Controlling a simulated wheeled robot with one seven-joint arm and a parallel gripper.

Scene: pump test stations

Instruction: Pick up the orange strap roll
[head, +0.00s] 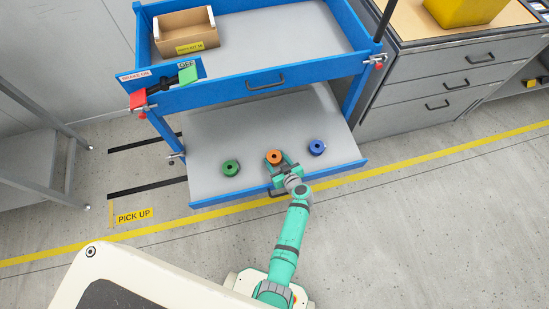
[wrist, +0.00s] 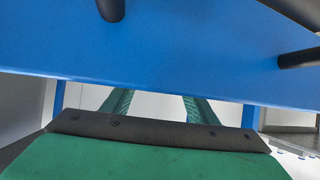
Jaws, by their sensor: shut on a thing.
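The orange strap roll (head: 273,157) stands on the grey lower shelf (head: 215,140) of a blue cart, near its front edge. My gripper (head: 277,163) reaches over that edge from the front and is shut on the orange roll, one finger on each side of it. In the wrist view my green fingers (wrist: 158,103) run forward. A blue panel hides their tips, and the roll is not visible there. I cannot tell whether the roll is clear of the shelf.
A green roll (head: 231,168) stands to the left and a blue roll (head: 317,147) to the right on the same shelf. The cart's upper tray (head: 280,35) overhangs behind, with a cardboard box (head: 186,32). Grey drawers (head: 440,90) stand at right.

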